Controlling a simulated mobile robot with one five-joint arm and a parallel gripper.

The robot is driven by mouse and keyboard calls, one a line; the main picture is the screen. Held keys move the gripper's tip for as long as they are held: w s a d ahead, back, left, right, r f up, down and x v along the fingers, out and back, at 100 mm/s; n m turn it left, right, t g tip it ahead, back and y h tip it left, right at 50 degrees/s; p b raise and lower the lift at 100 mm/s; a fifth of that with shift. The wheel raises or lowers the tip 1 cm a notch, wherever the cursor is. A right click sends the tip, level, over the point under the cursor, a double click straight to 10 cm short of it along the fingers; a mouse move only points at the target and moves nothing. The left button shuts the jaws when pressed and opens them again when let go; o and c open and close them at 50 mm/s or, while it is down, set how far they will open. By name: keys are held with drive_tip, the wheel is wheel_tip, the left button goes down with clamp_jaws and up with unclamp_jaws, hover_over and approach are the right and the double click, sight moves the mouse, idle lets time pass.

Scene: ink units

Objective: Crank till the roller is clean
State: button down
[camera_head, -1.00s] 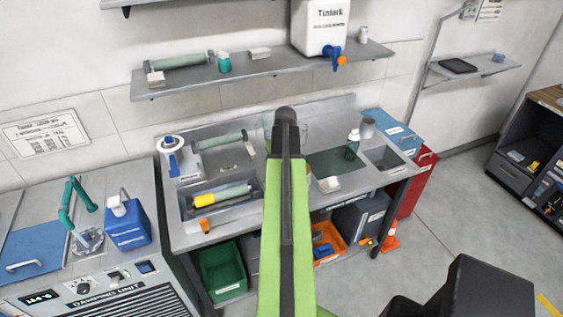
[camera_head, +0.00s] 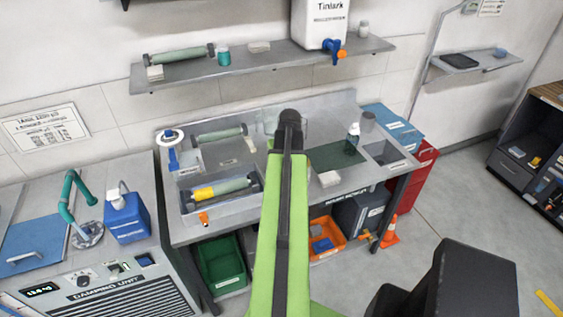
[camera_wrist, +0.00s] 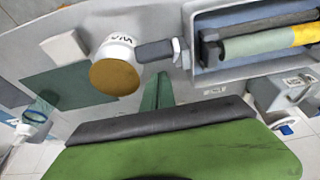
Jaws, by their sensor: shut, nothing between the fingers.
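A roller (camera_head: 232,185) lies in a grey trough (camera_head: 190,212) on the bench, left of my arm. It is yellow at its left part and pale green on the rest. In the wrist view the roller (camera_wrist: 265,46) is at the upper right, with its yellow part at the right edge. My gripper (camera_wrist: 160,78) shows there as narrow dark green fingers, shut and empty, below the trough's left end. A white cylinder with a brown end face (camera_wrist: 114,76) and a dark bar (camera_wrist: 155,51) lie beside that end; I cannot tell whether they form the crank. My arm hides this area in the head view.
A second green roller (camera_head: 219,136) lies behind the trough. Green (camera_head: 221,266) and orange (camera_head: 326,240) bins sit below. A shelf (camera_head: 265,62) hangs above.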

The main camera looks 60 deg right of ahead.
drive_tip(key=p+v, duration=0.9)
drive_tip(key=v, duration=0.2)
drive_tip(key=shift+w+d+p, duration=0.2)
drive_tip(key=shift+w+p, duration=0.05)
drive_tip(key=shift+p, duration=0.1)
